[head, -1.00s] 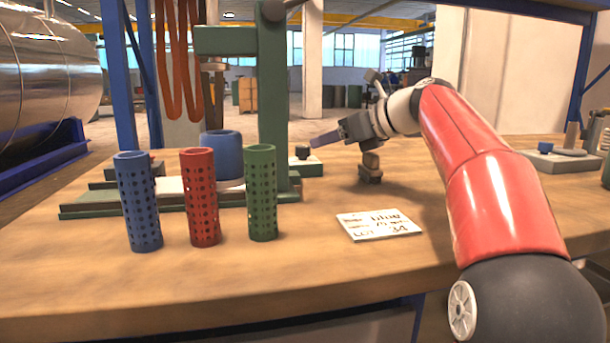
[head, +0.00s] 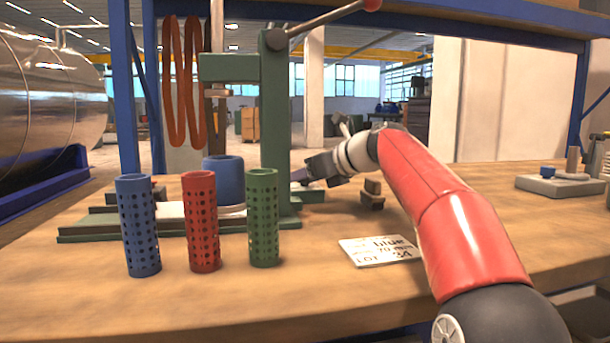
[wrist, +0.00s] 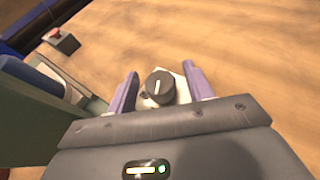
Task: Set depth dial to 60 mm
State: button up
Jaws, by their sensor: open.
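The depth dial (wrist: 160,86) is a dark grey round knob with a white pointer line, on a small pale plate, in the wrist view. Its scale marks are too small to read. My gripper (wrist: 161,70) is open, with one purple finger on each side of the dial and visible gaps between. In the head view my gripper (head: 299,174) is at the right side of the green press frame (head: 274,115) and hides the dial there.
A blue (head: 139,225), a red (head: 202,222) and a green perforated cylinder (head: 263,218) stand in front of the press. A lot card (head: 378,250) lies to their right. A red button on a grey box (wrist: 58,38) shows in the wrist view.

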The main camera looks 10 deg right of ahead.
jog(key=c, duration=1)
jog(key=shift+r+p, duration=0.1)
jog(key=shift+p, duration=0.3)
jog(key=p, duration=0.1)
jog(key=n+g+y+p, duration=0.1)
jog(key=p, duration=0.1)
jog(key=shift+r+n+g, duration=0.25)
jog(key=shift+n+g, duration=0.05)
jog(key=n+g+y+p, duration=0.1)
jog(key=n+y+p, duration=0.1)
jog(key=p, duration=0.2)
jog(key=shift+g+p, duration=0.4)
jog(key=n+g+p, duration=0.1)
jog(key=n+g+y+p, duration=0.1)
jog(key=p, duration=0.1)
jog(key=shift+f, duration=0.35)
jog(key=o, duration=1)
